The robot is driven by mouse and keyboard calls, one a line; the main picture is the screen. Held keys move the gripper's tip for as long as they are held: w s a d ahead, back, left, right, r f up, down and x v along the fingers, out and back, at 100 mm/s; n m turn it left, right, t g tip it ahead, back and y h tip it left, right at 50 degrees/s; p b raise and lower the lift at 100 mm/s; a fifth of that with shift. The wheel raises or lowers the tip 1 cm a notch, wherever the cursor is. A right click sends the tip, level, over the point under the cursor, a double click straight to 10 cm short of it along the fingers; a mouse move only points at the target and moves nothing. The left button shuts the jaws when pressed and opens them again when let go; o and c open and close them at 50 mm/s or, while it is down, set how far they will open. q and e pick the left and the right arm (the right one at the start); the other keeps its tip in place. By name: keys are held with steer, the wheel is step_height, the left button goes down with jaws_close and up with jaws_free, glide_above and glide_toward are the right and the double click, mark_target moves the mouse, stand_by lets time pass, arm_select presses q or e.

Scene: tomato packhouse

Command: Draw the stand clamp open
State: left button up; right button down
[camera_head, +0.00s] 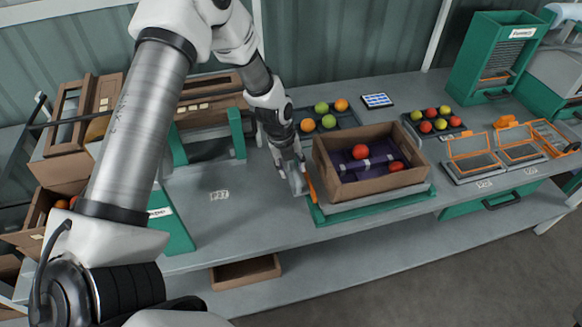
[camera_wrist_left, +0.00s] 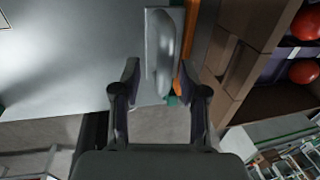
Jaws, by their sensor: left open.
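The stand clamp shows in the left wrist view as a grey plate with a rounded raised handle (camera_wrist_left: 161,55), next to an orange strip (camera_wrist_left: 186,75). In the head view the orange strip (camera_head: 310,190) stands at the left side of the green-edged stand (camera_head: 375,206) under a cardboard box. My left gripper (camera_head: 297,183) is just left of that strip and hides most of the clamp. In the left wrist view its fingers (camera_wrist_left: 162,98) are open, one each side of the plate's near end; I cannot tell whether they touch it. My right gripper is not in view.
The cardboard box (camera_head: 345,193) on the stand holds red tomatoes. Dark trays of fruit (camera_head: 328,117) (camera_head: 434,124) stand behind and right. Orange-framed units (camera_head: 475,160) and a green machine (camera_head: 493,55) are farther right. The bench left of my gripper (camera_head: 225,215) is clear.

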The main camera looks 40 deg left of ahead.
arm_select(q)
step_height(320, 180, up, 11)
steer(key=s+a, duration=0.1)
steer(key=s, duration=0.1)
steer(key=shift+a+r, duration=0.15)
steer(key=shift+a, duration=0.25)
